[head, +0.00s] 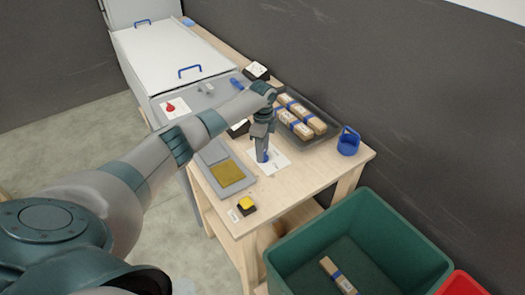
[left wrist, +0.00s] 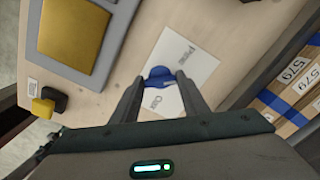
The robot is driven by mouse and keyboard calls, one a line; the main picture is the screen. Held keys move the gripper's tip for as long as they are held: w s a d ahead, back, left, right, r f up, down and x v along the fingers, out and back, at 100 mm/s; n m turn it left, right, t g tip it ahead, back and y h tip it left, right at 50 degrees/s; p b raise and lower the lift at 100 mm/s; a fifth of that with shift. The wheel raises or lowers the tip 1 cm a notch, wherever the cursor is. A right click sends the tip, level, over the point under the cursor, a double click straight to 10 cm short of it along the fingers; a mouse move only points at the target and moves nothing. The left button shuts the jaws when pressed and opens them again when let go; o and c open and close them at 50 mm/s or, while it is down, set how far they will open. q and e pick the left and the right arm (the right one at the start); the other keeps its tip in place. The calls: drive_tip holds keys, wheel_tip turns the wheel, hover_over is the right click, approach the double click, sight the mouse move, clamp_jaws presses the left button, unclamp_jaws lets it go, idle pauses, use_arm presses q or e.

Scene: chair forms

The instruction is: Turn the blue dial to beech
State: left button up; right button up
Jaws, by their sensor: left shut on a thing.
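The blue dial (left wrist: 158,76) sits on a white card (left wrist: 190,72) with dark lettering, on the wooden table. The lettering is too small to read surely, and I cannot tell which word the dial points at. My left gripper (head: 262,157) reaches down over the card (head: 281,163) in the head view, mostly covering the dial. In the left wrist view its two fingers (left wrist: 160,82) are shut on the dial, one on each side. My right gripper is not in view.
A grey panel with a golden square (head: 226,172) and a yellow button (head: 247,203) lie near the front edge. A tray of wrapped wooden blocks (head: 302,117) and a blue handled cup (head: 348,143) stand to the right. A green bin (head: 372,215) is below. A red knob (head: 171,107) is farther left.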

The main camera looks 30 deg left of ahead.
use_arm(q)
drive_tip(key=m, duration=0.3)
drive_tip(key=shift+m+b, duration=0.3)
drive_tip(key=shift+b, duration=0.05)
drive_tip(key=shift+w+r+m+b, duration=0.15)
drive_tip(key=shift+m+b, duration=0.2)
drive_tip(key=shift+m, duration=1.55)
drive_tip(key=o, duration=1.1)
drive_tip(key=shift+c, duration=0.2)
wheel_tip(320, 180, up, 17)
drive_tip(key=b, duration=0.5)
drive_tip(key=shift+r, duration=0.15)
